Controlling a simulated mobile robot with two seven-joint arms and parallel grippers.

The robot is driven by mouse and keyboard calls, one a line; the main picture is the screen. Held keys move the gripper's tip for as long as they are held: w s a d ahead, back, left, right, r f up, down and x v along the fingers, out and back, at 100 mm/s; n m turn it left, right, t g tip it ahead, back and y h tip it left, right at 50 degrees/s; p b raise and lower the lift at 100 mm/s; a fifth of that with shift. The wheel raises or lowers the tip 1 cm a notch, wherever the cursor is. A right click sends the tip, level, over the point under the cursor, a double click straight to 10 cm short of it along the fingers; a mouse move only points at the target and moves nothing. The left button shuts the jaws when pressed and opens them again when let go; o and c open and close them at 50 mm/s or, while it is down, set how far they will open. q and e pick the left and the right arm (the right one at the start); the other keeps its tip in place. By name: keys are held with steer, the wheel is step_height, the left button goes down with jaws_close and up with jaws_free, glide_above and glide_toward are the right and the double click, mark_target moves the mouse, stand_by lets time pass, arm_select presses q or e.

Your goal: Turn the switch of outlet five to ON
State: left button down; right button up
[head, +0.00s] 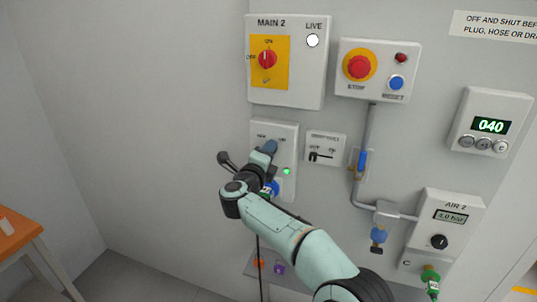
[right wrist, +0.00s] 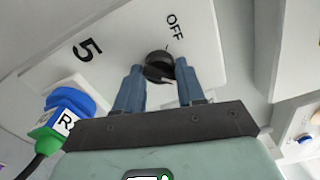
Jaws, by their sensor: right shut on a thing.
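The outlet five box (head: 289,134) is a pale wall box, partly hidden by my right arm in the head view. In the right wrist view its face (right wrist: 110,48) carries the number 5 and the word OFF. Its switch is a small black knob (right wrist: 158,66) between the two blue fingertips of my right gripper (right wrist: 160,74). The gripper is shut on the knob. The OFF label lies just beyond the knob; I cannot make out where the pointer stands. In the head view my right gripper (head: 268,149) hides the knob. My left gripper is not in view.
A blue and green plug (right wrist: 62,112) sits in the outlet's socket beside the gripper. A green lamp (head: 286,171) glows on the box. The MAIN 2 box (head: 310,80) is above; a small lever box (head: 325,150) and a pipe (head: 366,130) are to the right.

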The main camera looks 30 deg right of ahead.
steer(key=o, duration=1)
steer(key=b+v, duration=0.1)
steer(key=v, duration=1.2)
steer(key=shift+s+a+b, duration=0.15)
steer(key=shift+s+b, duration=0.05)
steer(key=shift+b, duration=0.15)
